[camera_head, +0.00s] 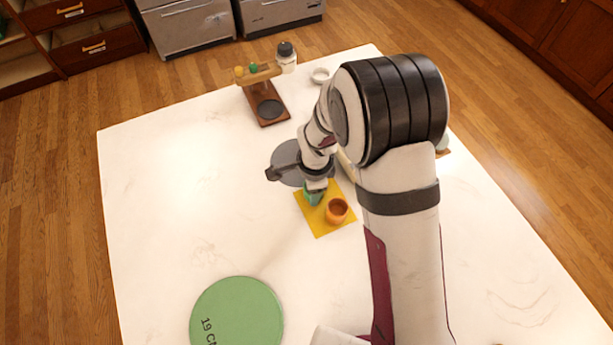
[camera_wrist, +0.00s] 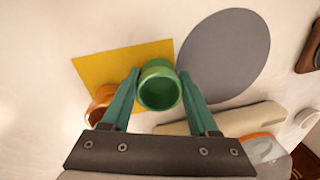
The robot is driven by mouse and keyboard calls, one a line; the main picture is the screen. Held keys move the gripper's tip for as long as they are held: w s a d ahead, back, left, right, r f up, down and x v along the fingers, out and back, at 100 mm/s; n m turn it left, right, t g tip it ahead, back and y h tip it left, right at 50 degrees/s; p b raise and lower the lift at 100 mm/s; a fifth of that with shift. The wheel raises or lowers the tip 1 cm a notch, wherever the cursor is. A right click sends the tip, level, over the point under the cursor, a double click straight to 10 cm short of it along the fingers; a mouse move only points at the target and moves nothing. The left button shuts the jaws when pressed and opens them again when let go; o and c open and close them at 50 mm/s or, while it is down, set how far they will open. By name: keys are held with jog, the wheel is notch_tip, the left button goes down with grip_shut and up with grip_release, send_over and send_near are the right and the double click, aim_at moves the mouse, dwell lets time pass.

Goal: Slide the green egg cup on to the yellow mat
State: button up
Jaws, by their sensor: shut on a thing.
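The green egg cup (camera_wrist: 159,88) stands between the two fingers of my gripper (camera_wrist: 158,92) in the wrist view, and the gripper is shut on it. The yellow mat (camera_wrist: 120,62) lies flat under and to the left of the cup. In the head view the mat (camera_head: 319,222) is partly covered by my gripper (camera_head: 314,194), which is over its upper edge; the cup there is mostly hidden by it. An orange cup (camera_head: 337,210) stands on the right part of the mat, and it also shows in the wrist view (camera_wrist: 99,104).
A grey round mat (camera_head: 285,163) lies right beside the yellow mat. A green disc marked "19" (camera_head: 237,315) lies near the front. A wooden stand (camera_head: 266,104) and a white ring (camera_head: 320,75) are at the back. The table's left side is clear.

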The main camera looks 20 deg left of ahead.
jog(key=shift+s+d, duration=0.15)
jog(key=shift+d, duration=0.05)
jog(key=o, duration=1.5)
jog(key=shift+c, duration=0.2)
notch_tip(320, 180, up, 16)
jog(key=s+d, duration=0.1)
jog(key=s, duration=0.1)
jog(key=shift+f, duration=0.2)
